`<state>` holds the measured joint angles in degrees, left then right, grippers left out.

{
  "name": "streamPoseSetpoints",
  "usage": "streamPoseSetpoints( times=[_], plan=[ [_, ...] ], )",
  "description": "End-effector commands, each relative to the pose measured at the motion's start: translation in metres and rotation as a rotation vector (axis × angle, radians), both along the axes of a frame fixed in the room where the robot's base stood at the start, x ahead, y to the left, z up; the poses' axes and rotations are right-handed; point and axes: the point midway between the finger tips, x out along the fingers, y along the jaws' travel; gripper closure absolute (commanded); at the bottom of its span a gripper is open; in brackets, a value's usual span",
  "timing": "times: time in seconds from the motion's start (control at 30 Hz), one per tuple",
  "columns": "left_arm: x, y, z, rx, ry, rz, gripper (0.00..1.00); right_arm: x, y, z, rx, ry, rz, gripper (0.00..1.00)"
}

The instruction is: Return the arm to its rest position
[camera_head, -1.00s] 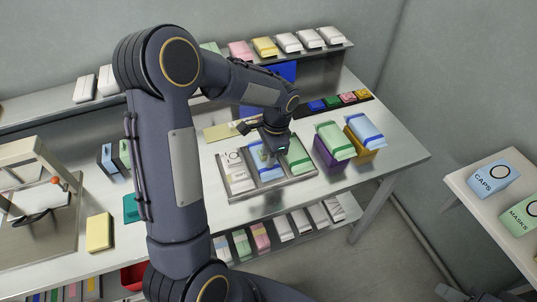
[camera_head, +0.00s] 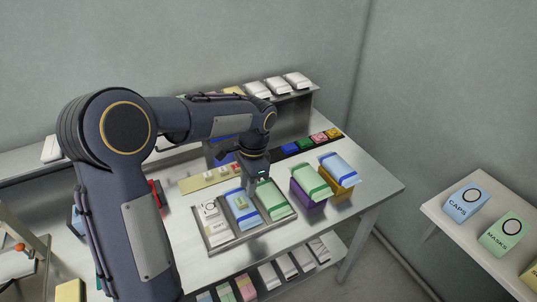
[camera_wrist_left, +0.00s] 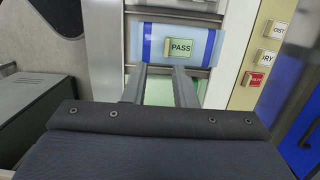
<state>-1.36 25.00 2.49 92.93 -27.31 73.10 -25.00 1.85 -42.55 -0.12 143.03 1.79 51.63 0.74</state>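My left arm reaches in from the left over the table. Its left gripper (camera_head: 250,190) hangs above the metal tray (camera_head: 246,238), near the blue packet (camera_head: 238,221) and the green packet (camera_head: 272,200). In the left wrist view the two fingers (camera_wrist_left: 160,68) stand apart with nothing held between them. A green tag marked PASS (camera_wrist_left: 181,47) lies on the blue-striped packet (camera_wrist_left: 200,40) just beyond the fingertips. A white packet (camera_head: 213,225) lies at the tray's left. My right gripper is not in view.
A tag strip (camera_head: 200,183) lies behind the tray. Purple (camera_head: 306,201) and yellow (camera_head: 340,187) bins with packets stand to its right. A row of coloured items (camera_head: 306,143) is at the back. CAPS (camera_head: 465,203) and MASKS (camera_head: 503,236) boxes stand on a side table.

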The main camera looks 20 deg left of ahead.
Motion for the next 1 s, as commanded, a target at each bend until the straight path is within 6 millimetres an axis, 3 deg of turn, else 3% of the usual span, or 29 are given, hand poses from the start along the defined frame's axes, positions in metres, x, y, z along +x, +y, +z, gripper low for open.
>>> streamPoseSetpoints(
  times=[0.17, 0.27, 0.43, 0.6, 0.8, 1.0],
  plan=[
    [-0.003, 0.001, 0.003, -0.005, -0.008, 0.01, 0.75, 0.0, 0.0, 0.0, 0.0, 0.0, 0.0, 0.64],
    [-0.016, 0.002, 0.015, -0.032, -0.043, 0.057, 0.75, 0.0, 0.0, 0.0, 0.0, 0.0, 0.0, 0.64],
    [-0.071, 0.001, 0.048, -0.137, -0.16, 0.239, 0.75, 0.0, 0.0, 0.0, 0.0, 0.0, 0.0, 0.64],
    [-0.134, -0.01, 0.066, -0.282, -0.291, 0.466, 0.75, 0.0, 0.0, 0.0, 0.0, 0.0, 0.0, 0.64],
    [-0.192, -0.031, 0.064, -0.453, -0.41, 0.702, 0.75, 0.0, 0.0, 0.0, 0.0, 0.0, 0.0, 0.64],
    [-0.217, -0.046, 0.056, -0.553, -0.466, 0.829, 0.75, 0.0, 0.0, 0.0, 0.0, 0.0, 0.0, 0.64]
  ],
)
